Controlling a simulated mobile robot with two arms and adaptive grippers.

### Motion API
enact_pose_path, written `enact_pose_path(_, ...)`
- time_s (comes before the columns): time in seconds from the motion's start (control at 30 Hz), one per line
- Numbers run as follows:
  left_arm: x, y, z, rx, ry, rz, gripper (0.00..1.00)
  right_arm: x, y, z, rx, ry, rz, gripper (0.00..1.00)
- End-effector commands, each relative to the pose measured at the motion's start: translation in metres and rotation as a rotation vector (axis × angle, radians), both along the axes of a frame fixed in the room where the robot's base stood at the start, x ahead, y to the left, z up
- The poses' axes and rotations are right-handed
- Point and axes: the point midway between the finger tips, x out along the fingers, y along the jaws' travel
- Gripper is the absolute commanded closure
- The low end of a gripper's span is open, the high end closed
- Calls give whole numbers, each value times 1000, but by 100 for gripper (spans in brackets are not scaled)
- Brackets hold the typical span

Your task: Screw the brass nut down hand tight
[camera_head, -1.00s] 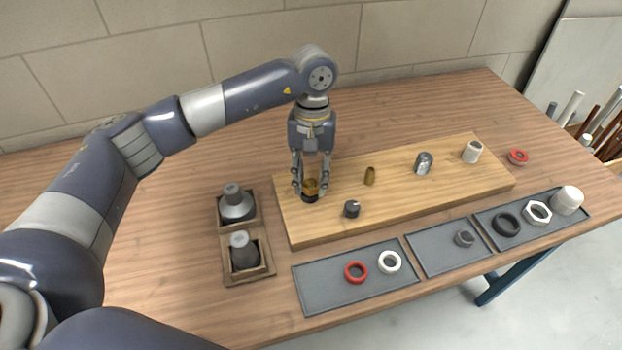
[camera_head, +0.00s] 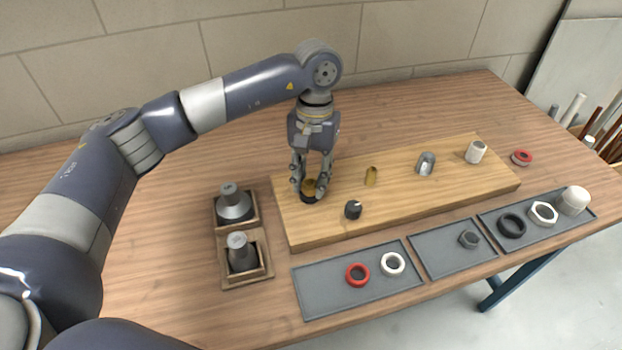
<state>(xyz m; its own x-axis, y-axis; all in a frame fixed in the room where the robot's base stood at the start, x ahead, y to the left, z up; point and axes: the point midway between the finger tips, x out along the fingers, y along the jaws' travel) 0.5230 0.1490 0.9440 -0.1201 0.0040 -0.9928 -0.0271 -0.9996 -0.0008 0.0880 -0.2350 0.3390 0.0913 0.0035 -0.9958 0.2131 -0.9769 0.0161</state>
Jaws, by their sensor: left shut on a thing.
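The brass nut (camera_head: 310,187) sits on a dark base at the left end of the wooden board (camera_head: 430,197). My left gripper (camera_head: 310,190) points down over it and is shut on it, with a finger at each side. The fingers partly hide the nut, and its thread cannot be seen. My right gripper is not in view.
Grey trays (camera_head: 320,300) with rings and nuts lie in front. Two wooden holders (camera_head: 225,270) stand left. A red ring (camera_head: 521,157) lies right.

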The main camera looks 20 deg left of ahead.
Motion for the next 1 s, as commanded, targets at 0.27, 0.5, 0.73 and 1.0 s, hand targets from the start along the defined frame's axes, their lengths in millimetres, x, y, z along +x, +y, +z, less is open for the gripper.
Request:
enact_pose_path(0.27, 0, 0, -2, -1, 0, -82, 95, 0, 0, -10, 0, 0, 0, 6)
enact_pose_path(0.5, 0, 0, -2, 0, -1, -157, 95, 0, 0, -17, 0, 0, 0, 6)
enact_pose_path(0.73, 0, -1, -2, 0, -1, -234, 95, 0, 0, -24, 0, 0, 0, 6)
enact_pose_path(1.0, 0, -1, -2, 0, 0, -325, 95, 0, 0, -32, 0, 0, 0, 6)
